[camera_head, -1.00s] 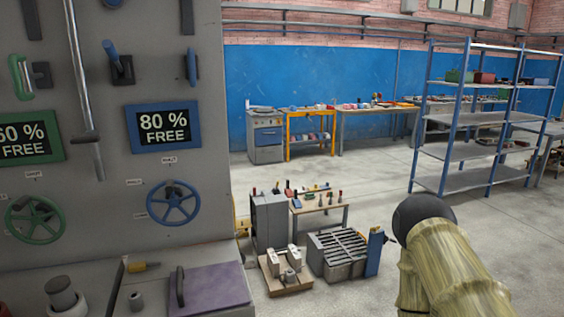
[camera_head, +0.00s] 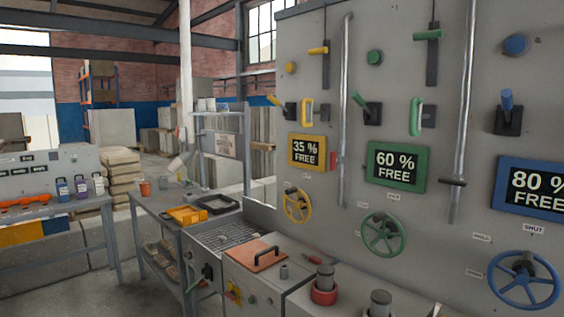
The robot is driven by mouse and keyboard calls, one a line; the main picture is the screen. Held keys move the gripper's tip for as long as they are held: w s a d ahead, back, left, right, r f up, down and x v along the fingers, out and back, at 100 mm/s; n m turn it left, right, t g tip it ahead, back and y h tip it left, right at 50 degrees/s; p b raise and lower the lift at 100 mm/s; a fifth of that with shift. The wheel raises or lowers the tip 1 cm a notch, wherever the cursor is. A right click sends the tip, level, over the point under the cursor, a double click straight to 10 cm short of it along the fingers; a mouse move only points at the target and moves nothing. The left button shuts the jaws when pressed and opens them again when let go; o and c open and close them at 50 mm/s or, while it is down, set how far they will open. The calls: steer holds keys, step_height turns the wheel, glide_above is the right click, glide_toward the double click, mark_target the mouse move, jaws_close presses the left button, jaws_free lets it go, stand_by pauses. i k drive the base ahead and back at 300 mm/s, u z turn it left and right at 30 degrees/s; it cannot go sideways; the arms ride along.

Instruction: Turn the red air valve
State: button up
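No valve that I can clearly tell as the red air valve shows. Three handwheels are on the grey panel in the head view: a yellow one (camera_head: 297,219), a green one (camera_head: 399,238) and a blue one (camera_head: 502,286). A small red and yellow fitting (camera_head: 233,293) is on the bench front, too small to make out. A red ring-shaped base (camera_head: 323,297) with a grey cylinder stands on the bench top. My gripper is not in view.
The grey panel (camera_head: 427,130) fills the right side, with levers, handles and signs. The bench below carries an orange lid (camera_head: 254,262). A side table (camera_head: 158,209) holds a yellow tray (camera_head: 187,215). Another table (camera_head: 88,206) stands at left. Some floor is clear at lower left.

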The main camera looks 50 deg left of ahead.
mark_target(333, 160)
steer(key=u, duration=1.35)
steer(key=k, duration=0.5)
steer(key=u, duration=1.95)
steer(key=i, duration=1.1)
steer(key=z, duration=1.95)
